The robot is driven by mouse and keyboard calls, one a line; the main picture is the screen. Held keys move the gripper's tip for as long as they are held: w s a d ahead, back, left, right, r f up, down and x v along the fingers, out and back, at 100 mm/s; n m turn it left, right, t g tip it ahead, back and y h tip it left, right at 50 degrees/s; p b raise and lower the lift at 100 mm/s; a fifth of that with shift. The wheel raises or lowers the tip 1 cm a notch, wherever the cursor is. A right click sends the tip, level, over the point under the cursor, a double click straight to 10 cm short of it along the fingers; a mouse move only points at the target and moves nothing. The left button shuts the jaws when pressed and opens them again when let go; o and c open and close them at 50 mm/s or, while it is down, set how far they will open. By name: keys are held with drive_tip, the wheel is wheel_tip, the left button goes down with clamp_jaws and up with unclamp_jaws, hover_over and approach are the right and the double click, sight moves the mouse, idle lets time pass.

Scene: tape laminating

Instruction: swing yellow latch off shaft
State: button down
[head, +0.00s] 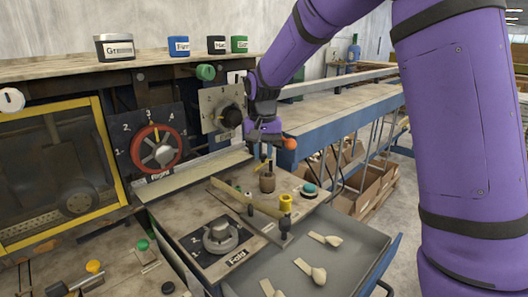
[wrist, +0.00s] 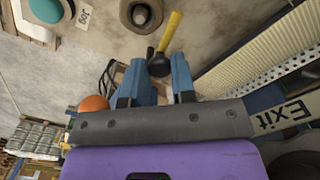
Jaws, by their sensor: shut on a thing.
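My gripper (head: 264,143) is over the worktop, pointing down above a brown round shaft piece (head: 267,184). In the wrist view its two blue fingers (wrist: 158,80) are closed around the dark end of the yellow latch (wrist: 171,32). The latch's yellow bar reaches away from the fingertips toward the worktop. The latch (head: 263,158) shows only as a small yellow bit below my gripper in the head view. The round shaft piece also shows in the wrist view (wrist: 141,14), beside the latch. Whether the latch still touches the shaft cannot be told.
A teal-topped knob (head: 309,189) and a yellow cylinder (head: 285,203) stand nearby on the worktop. A grey dial (head: 220,236) sits at the front, and a red dial (head: 157,148) on the left panel. A grey tray (head: 335,258) holds several wooden spoon-like pieces.

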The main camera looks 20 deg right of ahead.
sight(264, 156)
drive_tip(key=c, duration=0.9)
unclamp_jaws()
drive_tip(key=shift+c, duration=0.2)
drive_tip(key=shift+r, duration=0.5)
drive_tip(key=r, duration=0.1)
drive_tip(key=s+r, duration=0.1)
drive_tip(key=shift+r, duration=0.35)
drive_tip(key=s+r, duration=0.1)
drive_tip(key=s, duration=1.4)
drive_tip(key=shift+d+r, duration=0.15)
